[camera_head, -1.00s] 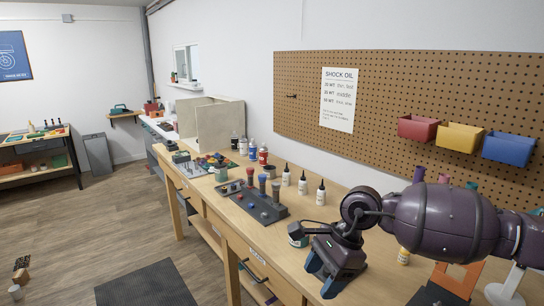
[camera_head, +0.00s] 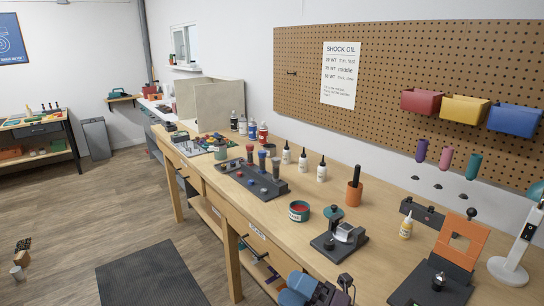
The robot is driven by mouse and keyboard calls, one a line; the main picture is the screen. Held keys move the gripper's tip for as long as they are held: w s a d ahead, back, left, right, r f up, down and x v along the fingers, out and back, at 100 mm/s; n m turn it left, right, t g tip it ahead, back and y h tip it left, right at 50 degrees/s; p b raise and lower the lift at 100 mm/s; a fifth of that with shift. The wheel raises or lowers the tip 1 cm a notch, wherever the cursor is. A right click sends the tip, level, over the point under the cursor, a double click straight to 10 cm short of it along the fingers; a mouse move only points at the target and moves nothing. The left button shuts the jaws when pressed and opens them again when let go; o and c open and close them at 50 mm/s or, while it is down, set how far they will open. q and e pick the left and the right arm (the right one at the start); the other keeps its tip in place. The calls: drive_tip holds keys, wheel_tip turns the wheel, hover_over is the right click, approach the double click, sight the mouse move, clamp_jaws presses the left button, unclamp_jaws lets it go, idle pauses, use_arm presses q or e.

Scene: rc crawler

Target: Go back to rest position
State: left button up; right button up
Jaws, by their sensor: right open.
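Most of my right arm is out of the frame. My left gripper is not in view.
On the bench stand a dark shock stand (camera_head: 265,182), a teal-rimmed tin (camera_head: 299,211), a black-based device (camera_head: 338,240), an orange cup (camera_head: 354,194), a yellow bottle (camera_head: 406,226) and an orange stand (camera_head: 460,244). Coloured bins (camera_head: 465,109) hang on the pegboard.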

drive_tip(key=s+d+f+m+t+h+b, duration=0.1)
drive_tip(key=s+d+f+m+t+h, duration=0.25)
drive_tip(key=d+f+m+h, duration=0.65)
drive_tip(key=s+d+f+m+t+h+b, duration=0.2)
drive_tip(key=s+d+f+m+h, duration=0.35)
drive_tip(key=f+m, duration=0.8)
drive_tip(key=s+d+f+m+g+h, duration=0.3)
drive_tip(key=s+d+f+m+g, duration=0.1)
drive_tip(key=s+d+f+m, duration=0.2)
drive_tip(key=shift+s+d+f+m+b, duration=0.35)
drive_tip(key=shift+s+d+m, duration=0.1)
drive_tip(key=shift+s+d, duration=0.5)
